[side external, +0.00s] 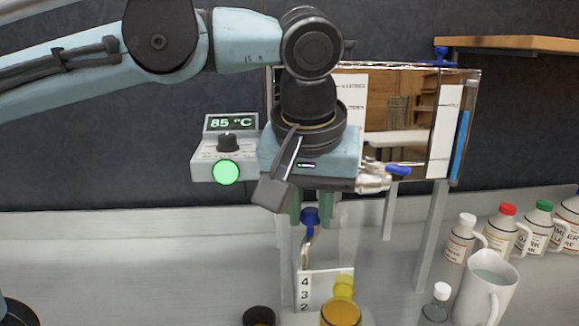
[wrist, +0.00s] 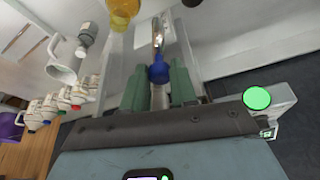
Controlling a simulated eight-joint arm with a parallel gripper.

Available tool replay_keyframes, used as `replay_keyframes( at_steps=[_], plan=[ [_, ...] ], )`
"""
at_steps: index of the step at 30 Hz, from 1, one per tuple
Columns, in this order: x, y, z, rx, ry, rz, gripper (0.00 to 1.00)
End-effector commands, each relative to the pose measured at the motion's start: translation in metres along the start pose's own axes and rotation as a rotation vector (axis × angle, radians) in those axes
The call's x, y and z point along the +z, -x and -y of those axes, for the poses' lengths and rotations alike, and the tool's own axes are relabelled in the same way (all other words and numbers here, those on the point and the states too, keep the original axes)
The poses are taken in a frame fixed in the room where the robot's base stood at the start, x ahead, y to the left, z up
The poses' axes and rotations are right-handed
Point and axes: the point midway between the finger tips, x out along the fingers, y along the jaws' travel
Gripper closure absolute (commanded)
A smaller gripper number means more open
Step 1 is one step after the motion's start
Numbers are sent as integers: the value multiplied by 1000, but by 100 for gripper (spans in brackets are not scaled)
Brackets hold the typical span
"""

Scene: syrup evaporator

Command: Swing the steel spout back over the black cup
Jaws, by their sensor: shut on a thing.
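The steel spout (side external: 307,247) hangs below a blue grip (side external: 311,217) under my wrist. My gripper (side external: 314,212) has its green fingers on either side of that blue grip and is shut on it. In the wrist view the blue grip (wrist: 158,73) sits between the green fingers, with the steel spout (wrist: 158,38) beyond. The black cup (side external: 258,316) stands at the bottom edge, left of the spout and partly cut off. A bit of dark rim (wrist: 191,2) shows in the wrist view. The spout's outlet lies between the cup and an amber jar; its exact aim is unclear.
The amber jar with a yellow top (side external: 341,311) stands right of the spout, near a number card (side external: 318,287). A white jug (side external: 487,287) and several capped bottles (side external: 503,232) stand at right. A temperature box (side external: 225,150) reads 85 °C. A steel pan (side external: 400,112) is behind my wrist.

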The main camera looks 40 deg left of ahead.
Motion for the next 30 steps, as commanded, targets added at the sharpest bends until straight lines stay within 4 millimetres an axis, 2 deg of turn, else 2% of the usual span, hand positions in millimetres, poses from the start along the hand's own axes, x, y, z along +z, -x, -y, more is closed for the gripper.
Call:
replay_keyframes(
  at_steps=[21,30],
  plan=[
    [-7,-2,20,-1,2,0,92],
    [-7,-2,21,-1,2,0,92]
  ],
)
